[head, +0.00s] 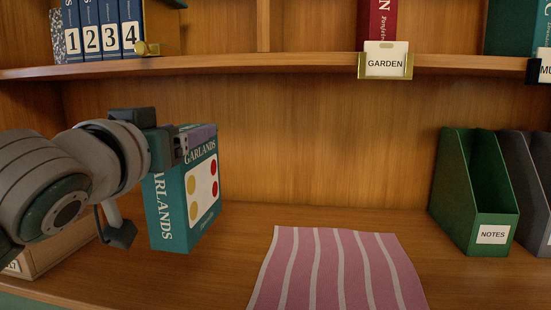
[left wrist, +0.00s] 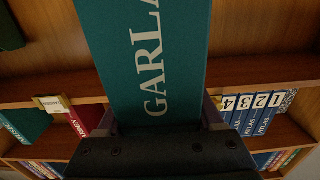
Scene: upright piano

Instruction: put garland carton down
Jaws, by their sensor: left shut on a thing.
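The garland carton (head: 203,195) is a teal box marked GARLANDS, with a white panel of red and yellow dots. It is upright at the left of the head view, over the lower shelf board. My left gripper (head: 196,138) is shut on its upper part. In the left wrist view the carton (left wrist: 147,60) fills the middle, between the two fingers of my left gripper (left wrist: 160,115). I cannot tell whether its base touches the board. My right gripper is not in view.
A pink striped cloth (head: 335,270) lies on the lower board (head: 250,220), right of the carton. A green NOTES file holder (head: 465,190) stands at the right. A cardboard box (head: 55,252) is behind my arm at left. An upper shelf (head: 250,65) runs above.

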